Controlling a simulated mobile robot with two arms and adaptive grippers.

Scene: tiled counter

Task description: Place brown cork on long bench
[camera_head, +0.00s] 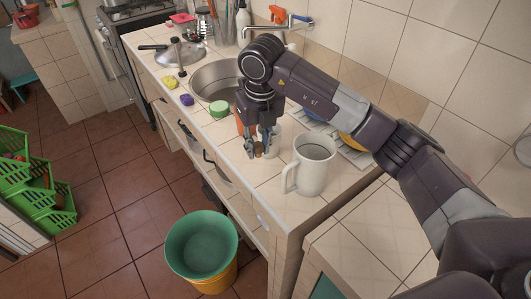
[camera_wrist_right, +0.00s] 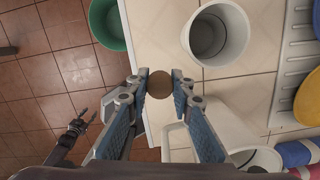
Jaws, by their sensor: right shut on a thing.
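The brown cork (camera_head: 258,149) is a small round piece between the fingertips of my right gripper (camera_head: 259,152), which is shut on it. In the right wrist view the cork (camera_wrist_right: 160,85) shows as a brown disc between both fingers. It is over the tiled bench top (camera_head: 262,180), near the front edge; I cannot tell whether it touches the tiles. My left gripper (camera_wrist_right: 78,124) shows small and dark over the floor in the right wrist view, and its opening is unclear. It is not in the head view.
A white mug (camera_head: 312,165) stands close to the right of my right gripper. A sink (camera_head: 215,80), a green round item (camera_head: 219,109) and a purple item (camera_head: 187,100) are farther left. A dish rack with plates (camera_head: 352,142) lies behind. A green bucket (camera_head: 202,243) stands on the floor.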

